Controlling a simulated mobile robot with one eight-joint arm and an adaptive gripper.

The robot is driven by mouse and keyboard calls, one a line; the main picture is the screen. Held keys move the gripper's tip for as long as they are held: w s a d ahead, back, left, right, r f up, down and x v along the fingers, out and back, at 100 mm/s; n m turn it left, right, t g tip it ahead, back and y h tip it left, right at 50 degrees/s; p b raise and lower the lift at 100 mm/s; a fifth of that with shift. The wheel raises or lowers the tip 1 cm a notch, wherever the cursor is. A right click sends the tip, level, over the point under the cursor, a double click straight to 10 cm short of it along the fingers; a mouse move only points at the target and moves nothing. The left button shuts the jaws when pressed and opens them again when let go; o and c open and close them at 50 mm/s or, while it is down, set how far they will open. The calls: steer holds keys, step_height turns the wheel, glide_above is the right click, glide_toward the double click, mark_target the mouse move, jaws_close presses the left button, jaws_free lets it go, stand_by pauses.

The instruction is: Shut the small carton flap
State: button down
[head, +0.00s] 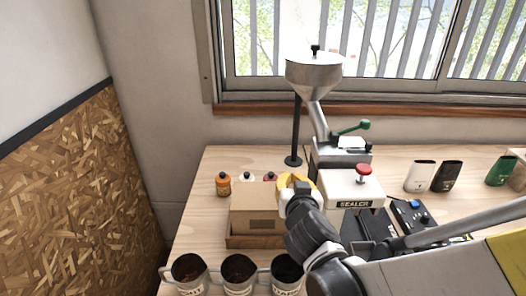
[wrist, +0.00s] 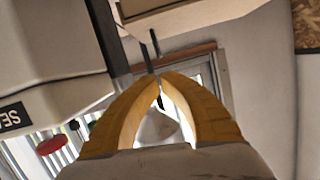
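The small tan carton (head: 256,221) stands on the table in a low wooden tray (head: 262,241). Its pale upper side (head: 254,194) faces up, but I cannot tell how far the flap is raised. My gripper (head: 294,181) has yellow fingers and is at the carton's back right, close to it; whether it touches is not clear. In the wrist view, the fingertips (wrist: 160,80) come together with nothing visible held between them. A tan box-like surface (wrist: 190,18), probably the carton, shows at the top there. My wrist hides part of the carton's right side.
The sealer (head: 345,190) with its red knob stands just right of my gripper; it also shows in the wrist view (wrist: 50,60). Several metal mugs (head: 238,275) stand in front. A funnel stand (head: 296,125) is behind.

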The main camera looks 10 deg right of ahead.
steer(key=shift+d+f+b, duration=0.25)
steer(key=shift+f+b, duration=0.25)
steer(key=shift+f, duration=0.3)
